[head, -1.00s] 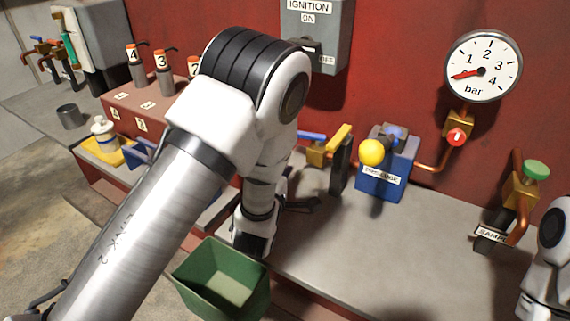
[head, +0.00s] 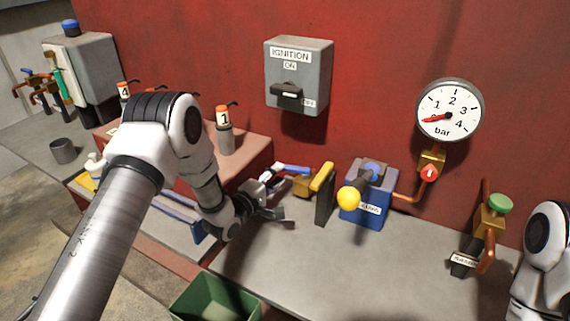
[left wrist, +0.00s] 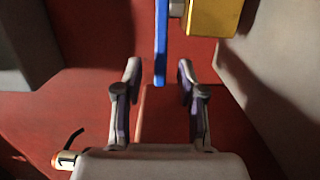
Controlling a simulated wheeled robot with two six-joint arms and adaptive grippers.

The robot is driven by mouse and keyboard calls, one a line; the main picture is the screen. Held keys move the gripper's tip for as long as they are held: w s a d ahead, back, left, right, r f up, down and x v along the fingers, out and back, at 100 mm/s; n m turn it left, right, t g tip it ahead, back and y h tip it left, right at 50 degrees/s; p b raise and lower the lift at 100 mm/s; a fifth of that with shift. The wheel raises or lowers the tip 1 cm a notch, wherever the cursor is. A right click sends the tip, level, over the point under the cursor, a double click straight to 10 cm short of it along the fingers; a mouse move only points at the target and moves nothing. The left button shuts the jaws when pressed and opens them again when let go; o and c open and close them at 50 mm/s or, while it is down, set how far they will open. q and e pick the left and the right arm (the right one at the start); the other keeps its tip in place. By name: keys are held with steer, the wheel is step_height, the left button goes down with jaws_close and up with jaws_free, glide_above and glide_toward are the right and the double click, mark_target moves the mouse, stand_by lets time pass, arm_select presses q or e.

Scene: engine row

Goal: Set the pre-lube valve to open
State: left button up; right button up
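The valve with a blue lever (head: 292,169) and a brass body (head: 304,186) sits low against the red wall, left of a blue box. The lever points left from the body. In the left wrist view, the blue lever (left wrist: 161,45) hangs down between my fingertips, with the brass body (left wrist: 214,16) at upper right. My left gripper (head: 274,194) is open at the lever's free end; it also shows in the left wrist view (left wrist: 159,72). No clear contact shows. I cannot read a label on this valve. My right gripper is out of view; only part of that arm shows.
The blue box (head: 376,212) with a yellow ball knob (head: 349,199) stands right of a dark post with a yellow top (head: 322,177). An ignition switch (head: 298,76) is above. A green bin (head: 214,301) is below. The bench front is clear.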

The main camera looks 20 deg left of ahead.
mark_target(292, 169)
arm_select(q)
steer(key=x, duration=0.4)
steer(key=shift+w+a+f, duration=0.1)
steer(key=shift+a, duration=0.15)
steer(key=shift+w+d, duration=0.1)
jaws_close()
